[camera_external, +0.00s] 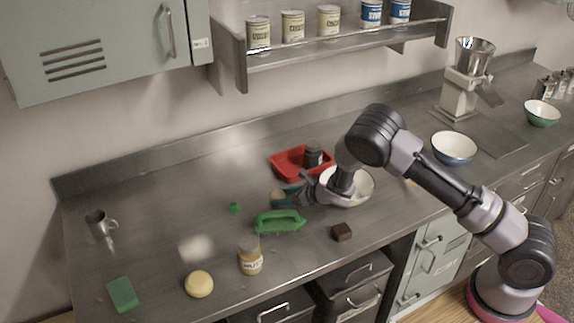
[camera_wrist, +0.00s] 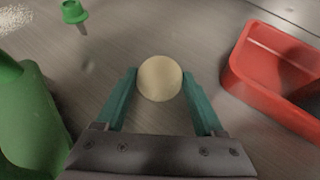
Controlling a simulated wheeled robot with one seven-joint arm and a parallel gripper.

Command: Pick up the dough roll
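A pale, round dough roll (camera_wrist: 160,78) lies at the middle of the wrist view, just at my fingertips. My gripper (camera_wrist: 160,84) has its two teal fingers apart, one on each side of the roll. Small gaps or contact between fingers and roll are hard to tell. In the external view my gripper (camera_external: 283,196) is low over the steel counter, and the beige roll (camera_external: 277,196) shows at the fingertips, partly hidden by them.
A red tray (camera_external: 283,163) with a dark jar stands behind my gripper; a white bowl (camera_external: 365,187) is to its right. A small green object (camera_external: 234,207) is left.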

